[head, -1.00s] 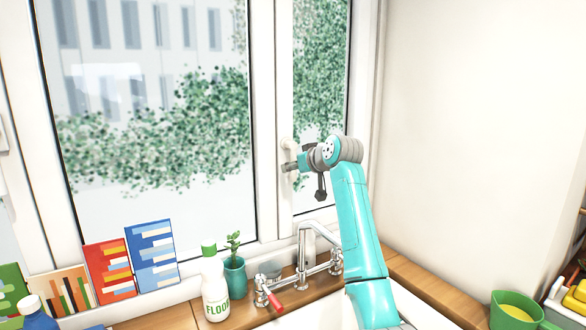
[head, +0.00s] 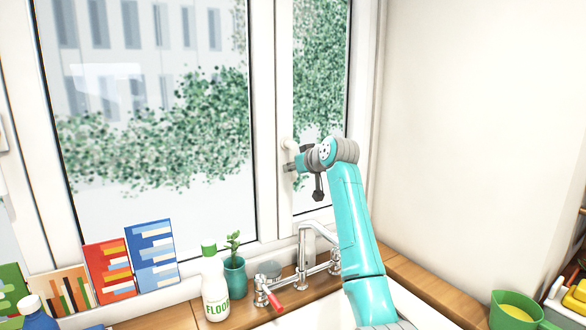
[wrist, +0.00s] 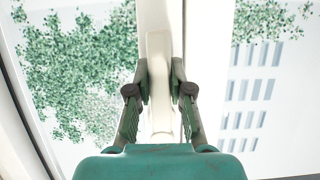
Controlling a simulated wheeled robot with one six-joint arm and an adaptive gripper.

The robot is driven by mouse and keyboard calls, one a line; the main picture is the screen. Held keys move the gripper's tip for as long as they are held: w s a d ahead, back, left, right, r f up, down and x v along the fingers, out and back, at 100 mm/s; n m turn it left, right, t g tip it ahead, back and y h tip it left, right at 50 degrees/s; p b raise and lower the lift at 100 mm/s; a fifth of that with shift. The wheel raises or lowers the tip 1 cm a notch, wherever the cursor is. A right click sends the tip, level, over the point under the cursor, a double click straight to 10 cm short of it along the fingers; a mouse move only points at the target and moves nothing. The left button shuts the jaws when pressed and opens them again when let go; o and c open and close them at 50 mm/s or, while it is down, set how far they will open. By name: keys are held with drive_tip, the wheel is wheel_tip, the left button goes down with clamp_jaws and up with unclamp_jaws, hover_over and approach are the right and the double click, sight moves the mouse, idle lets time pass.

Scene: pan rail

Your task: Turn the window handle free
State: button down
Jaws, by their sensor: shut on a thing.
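The white window handle (head: 287,144) is on the upright frame between the two panes in the head view. Its upper end shows just above my gripper (head: 291,167); the lower part is hidden by the gripper. In the wrist view the pale handle (wrist: 159,90) runs up the middle between the two dark green fingers of my gripper (wrist: 160,72). One finger is on each side, and the gripper is shut on the handle. The window (head: 150,120) looks closed against its frame.
A chrome tap (head: 303,262) with a red lever stands below my arm. A bottle (head: 214,290), a potted plant (head: 234,270) and several books (head: 150,257) stand along the sill to the left. A bare wall (head: 480,130) is at the right.

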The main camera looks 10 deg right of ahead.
drive_tip(key=w+d+r+n+t+h, duration=0.2)
drive_tip(key=d+r+n+t+h, duration=0.3)
drive_tip(key=n, duration=0.8)
drive_tip(key=shift+d+r+n, duration=0.3)
drive_tip(key=shift+d+r, duration=0.2)
drive_tip(key=shift+r, duration=0.15)
idle(0.6)
drive_tip(key=c, duration=1)
unclamp_jaws()
drive_tip(key=shift+h, duration=0.4)
drive_tip(key=shift+s, duration=0.1)
drive_tip(key=s, duration=0.8)
drive_tip(key=s+a, duration=0.1)
drive_tip(key=s, duration=0.3)
